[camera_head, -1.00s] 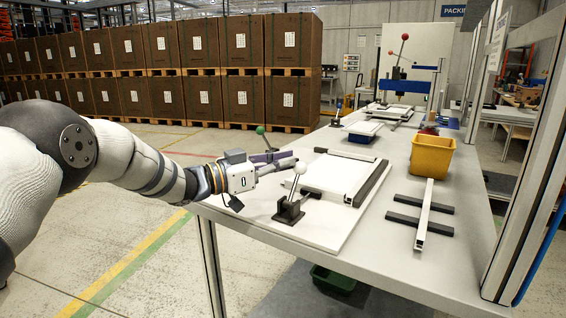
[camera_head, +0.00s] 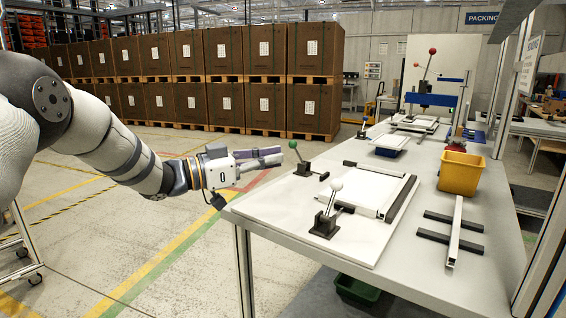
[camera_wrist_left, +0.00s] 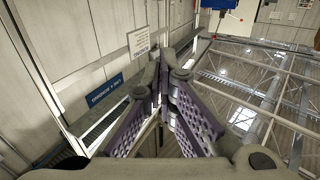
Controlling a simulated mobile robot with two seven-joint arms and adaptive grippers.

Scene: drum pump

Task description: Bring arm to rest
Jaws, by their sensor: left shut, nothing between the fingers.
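My left arm comes in from the left in the head view. Its left gripper (camera_head: 278,155) hangs in the air beyond the left edge of the workbench (camera_head: 285,230), with its fingers pointing right. In the left wrist view the purple-sided fingers (camera_wrist_left: 163,75) meet at the tips with nothing between them. The gripper touches nothing that I can see. A green-knobbed lever (camera_head: 293,146) stands on the bench just right of the fingertips. My right arm and gripper are not in view.
A white-knobbed lever clamp (camera_head: 330,205) and a white frame (camera_head: 371,190) sit on a white board. A yellow bin (camera_head: 460,172) and a metal bar on black supports (camera_head: 454,230) are at right. Boxes (camera_head: 300,50) stand behind.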

